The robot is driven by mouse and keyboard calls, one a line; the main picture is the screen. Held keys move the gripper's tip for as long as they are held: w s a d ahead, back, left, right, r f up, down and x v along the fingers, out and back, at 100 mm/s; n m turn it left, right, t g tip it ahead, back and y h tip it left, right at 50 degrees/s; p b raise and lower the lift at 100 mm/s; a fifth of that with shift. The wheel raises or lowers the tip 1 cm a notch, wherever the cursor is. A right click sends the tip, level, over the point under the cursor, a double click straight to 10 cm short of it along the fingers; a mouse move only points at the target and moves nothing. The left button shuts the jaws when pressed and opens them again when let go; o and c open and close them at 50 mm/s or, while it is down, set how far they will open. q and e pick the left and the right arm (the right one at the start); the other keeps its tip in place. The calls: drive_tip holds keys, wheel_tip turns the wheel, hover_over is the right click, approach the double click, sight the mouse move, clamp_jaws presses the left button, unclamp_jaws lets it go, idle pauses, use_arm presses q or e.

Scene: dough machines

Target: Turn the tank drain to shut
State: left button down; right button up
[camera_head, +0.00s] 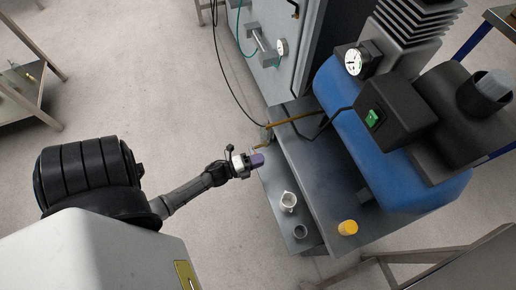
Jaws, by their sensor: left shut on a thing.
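The blue tank (372,150) of a compressor lies on a grey metal stand at the right. A thin brass-coloured pipe (294,119) runs left from beside the tank and bends down at the stand's left edge. My left gripper (258,160) reaches in from the left to this edge, just below the pipe's bent end. Its purple fingertips are shut on what appears to be the tank drain, which they hide almost wholly. I cannot tell how far the drain is turned. My right gripper is not in view.
A grey cabinet (283,40) with a hanging black cable is behind. The floor (150,80) at left is clear.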

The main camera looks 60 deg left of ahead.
use_arm(q)
drive_tip(key=shift+f, duration=0.15)
idle(0.4)
drive_tip(key=c, duration=1)
unclamp_jaws()
drive_tip(key=shift+c, duration=0.2)
drive_tip(key=s+a+p, duration=0.2)
drive_tip(key=s, duration=1.1)
drive_tip(key=shift+s, duration=0.35)
